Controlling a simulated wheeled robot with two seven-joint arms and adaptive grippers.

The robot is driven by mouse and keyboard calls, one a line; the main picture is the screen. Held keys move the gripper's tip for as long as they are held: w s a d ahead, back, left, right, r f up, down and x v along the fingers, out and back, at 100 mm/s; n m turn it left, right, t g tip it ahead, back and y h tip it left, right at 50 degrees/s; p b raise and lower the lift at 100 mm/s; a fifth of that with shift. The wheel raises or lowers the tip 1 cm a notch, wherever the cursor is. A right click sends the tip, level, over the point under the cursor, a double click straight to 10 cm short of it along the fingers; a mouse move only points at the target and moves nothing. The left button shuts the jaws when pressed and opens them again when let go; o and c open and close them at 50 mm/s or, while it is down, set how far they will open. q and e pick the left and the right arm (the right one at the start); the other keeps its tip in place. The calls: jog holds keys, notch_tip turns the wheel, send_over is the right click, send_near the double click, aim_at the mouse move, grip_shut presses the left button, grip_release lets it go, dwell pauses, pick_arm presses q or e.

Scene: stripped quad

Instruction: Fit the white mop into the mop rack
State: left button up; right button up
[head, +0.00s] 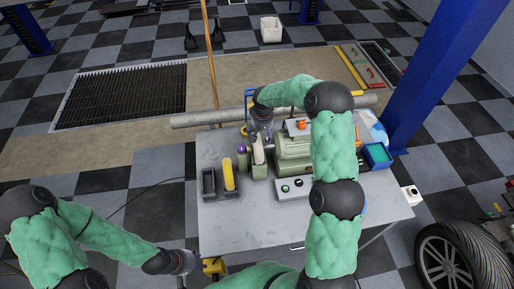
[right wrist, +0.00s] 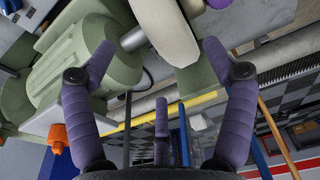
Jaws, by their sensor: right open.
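The white mop (head: 258,154) is a thick pale disc at the left end of the green polishing machine (head: 291,157). It also shows in the right wrist view (right wrist: 165,30), beside the machine's shaft. My right gripper (head: 261,137) is above it, with its arm partly covering the machine. In the right wrist view its purple fingers (right wrist: 158,50) are open, and the mop lies between and just beyond the tips. The mop rack (head: 209,184) is dark, with two slots; the right holds a yellow mop (head: 229,174), the left looks empty. My left gripper (head: 182,279) is low, cut by the frame edge.
The grey table (head: 250,225) is clear at its front left. A long grey pipe (head: 200,118) runs behind the table. A blue post (head: 435,70) rises at the right.

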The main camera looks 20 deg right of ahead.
aim_at(259, 138)
jog(key=shift+w+a+f+p, duration=0.1)
jog(key=shift+w+f+p, duration=0.1)
jog(key=shift+f, duration=0.65)
jog(key=shift+w+f+p, duration=0.2)
jog(key=shift+w+f, duration=0.05)
jog(key=shift+f, duration=0.55)
jog(key=shift+w+a+f+p, duration=0.1)
jog(key=shift+w+f+p, duration=0.1)
jog(key=shift+f, duration=0.65)
grip_shut()
